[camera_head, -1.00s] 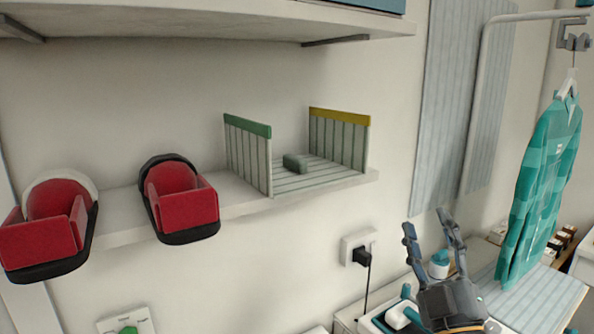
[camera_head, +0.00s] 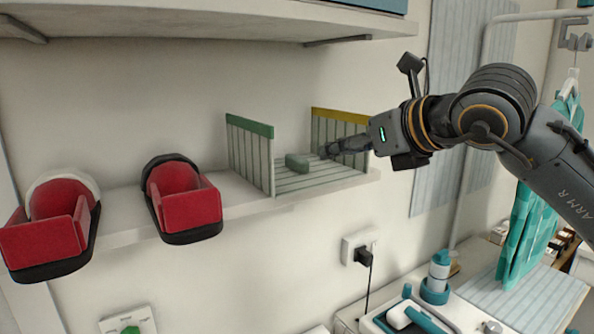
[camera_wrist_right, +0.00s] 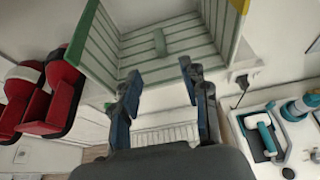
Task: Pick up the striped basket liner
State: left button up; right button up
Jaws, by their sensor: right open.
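The striped basket liner (camera_head: 262,155) stands on the shelf, pale with dark stripes. It has a striped floor and two upright side walls, one edged green, one edged yellow. A small grey-green block (camera_head: 297,162) sits on its floor; it also shows in the right wrist view (camera_wrist_right: 159,42). My right gripper (camera_head: 326,152) is at the liner's right side, its fingers overlapping the yellow-edged wall in the head view. In the right wrist view the gripper (camera_wrist_right: 160,75) is open and empty, its fingertips over the liner's near edge. Contact cannot be told. My left gripper is out of view.
Two red-and-black items (camera_head: 182,200) (camera_head: 50,225) sit on the same shelf (camera_head: 235,195) to the left. An upper shelf (camera_head: 200,22) hangs above. A socket with a plug (camera_head: 362,250) is below, and a teal garment (camera_head: 520,240) hangs at the right.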

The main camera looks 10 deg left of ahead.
jog(key=p, duration=0.3)
send_near(299, 158)
jog(key=x, duration=0.4)
jog(key=shift+f, duration=0.2)
jog(key=shift+w+a+p, duration=0.3)
jog(key=shift+p, duration=0.2)
jog(key=p+x, duration=0.2)
jog(key=x, duration=0.2)
jog(key=shift+w+a+p, duration=0.15)
jog(key=shift+p, duration=0.25)
jog(key=shift+w+a+f, duration=0.1)
jog(key=shift+f, duration=0.05)
jog(key=c, duration=0.3)
grip_shut()
